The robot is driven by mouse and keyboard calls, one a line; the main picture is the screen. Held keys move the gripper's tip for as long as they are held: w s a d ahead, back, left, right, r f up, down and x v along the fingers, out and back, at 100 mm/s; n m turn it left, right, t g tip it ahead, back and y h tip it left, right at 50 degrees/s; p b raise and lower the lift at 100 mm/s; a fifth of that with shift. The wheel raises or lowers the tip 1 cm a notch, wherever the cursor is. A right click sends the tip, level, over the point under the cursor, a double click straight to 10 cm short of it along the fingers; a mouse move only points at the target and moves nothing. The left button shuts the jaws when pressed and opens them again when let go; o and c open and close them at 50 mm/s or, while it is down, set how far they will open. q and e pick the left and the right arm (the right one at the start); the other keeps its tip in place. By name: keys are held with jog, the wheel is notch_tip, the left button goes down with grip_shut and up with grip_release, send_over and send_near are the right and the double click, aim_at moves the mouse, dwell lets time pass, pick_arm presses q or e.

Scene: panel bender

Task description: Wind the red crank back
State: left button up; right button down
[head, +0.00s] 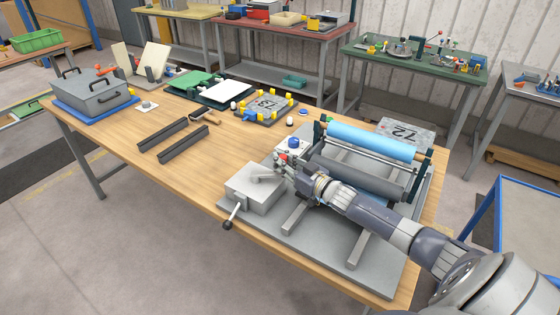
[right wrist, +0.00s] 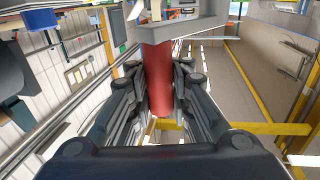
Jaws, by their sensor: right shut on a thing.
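The panel bender stands on the wooden table, with a blue roller (head: 372,142) at the back and a grey roller (head: 358,176) in front of it. The red crank's handle (right wrist: 158,75) hangs down between the fingers of my right gripper (right wrist: 160,100) in the right wrist view. The grey crank arm (right wrist: 185,28) crosses above it. In the head view the right gripper (head: 290,170) is at the left end of the rollers, beside a grey box, and mostly hides the crank; a little red (head: 283,157) shows there. My right gripper is shut on the handle. My left gripper is not in view.
A grey box (head: 256,188) with a black-knobbed lever (head: 228,224) stands at the bender's front left. Two dark bars (head: 184,144), a yellow-clamped plate (head: 264,104) and a grey lidded box (head: 95,98) lie further left. Bare tabletop (head: 200,175) lies between them.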

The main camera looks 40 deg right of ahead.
jog(key=shift+w+d+r, duration=0.1)
jog(key=shift+d+r, duration=0.25)
jog(key=shift+d, duration=0.15)
jog(key=c, duration=1.5)
grip_release()
jog(key=shift+o, duration=0.2)
jog(key=shift+d+f, duration=0.1)
jog(key=shift+d, duration=0.05)
